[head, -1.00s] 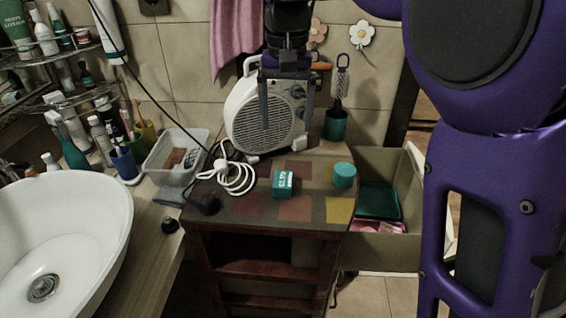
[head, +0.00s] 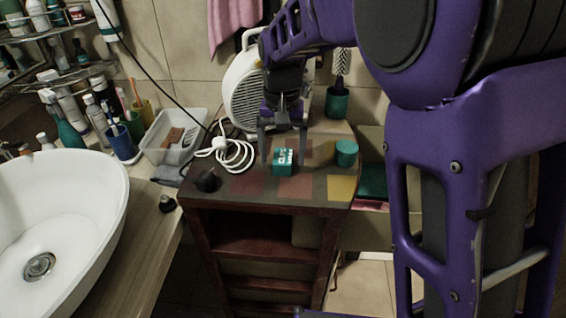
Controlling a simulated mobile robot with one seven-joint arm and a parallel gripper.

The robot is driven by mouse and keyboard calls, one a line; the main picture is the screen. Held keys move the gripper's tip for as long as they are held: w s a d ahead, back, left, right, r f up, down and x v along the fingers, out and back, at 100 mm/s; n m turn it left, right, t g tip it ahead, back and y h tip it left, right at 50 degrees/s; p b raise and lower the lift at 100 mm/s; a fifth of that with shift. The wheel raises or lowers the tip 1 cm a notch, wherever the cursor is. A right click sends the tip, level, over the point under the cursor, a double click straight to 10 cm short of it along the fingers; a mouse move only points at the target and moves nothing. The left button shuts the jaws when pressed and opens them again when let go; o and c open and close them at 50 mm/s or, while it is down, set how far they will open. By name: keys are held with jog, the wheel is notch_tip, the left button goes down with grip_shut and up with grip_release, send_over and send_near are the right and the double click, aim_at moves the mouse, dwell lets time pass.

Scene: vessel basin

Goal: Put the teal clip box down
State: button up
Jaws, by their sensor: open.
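The teal clip box (head: 283,162), a small box with white print on its front, sits on the patchwork-coloured top of the dark wooden cabinet (head: 262,186). My gripper (head: 283,158) points down over it, with its two fingers apart, one on the left and one on the right of the box. The fingers look open around the box or just behind it; I cannot tell whether either touches it.
A teal round container (head: 346,152) stands right of the box. A white fan heater (head: 243,92) and its coiled white cable (head: 236,158) are behind and left. A clear bin (head: 172,140) and white basin (head: 60,210) lie further left. The cabinet top's front is clear.

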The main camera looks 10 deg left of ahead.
notch_tip(320, 180, down, 2)
jog(key=shift+f, duration=0.1)
grip_shut()
dwell(0.5)
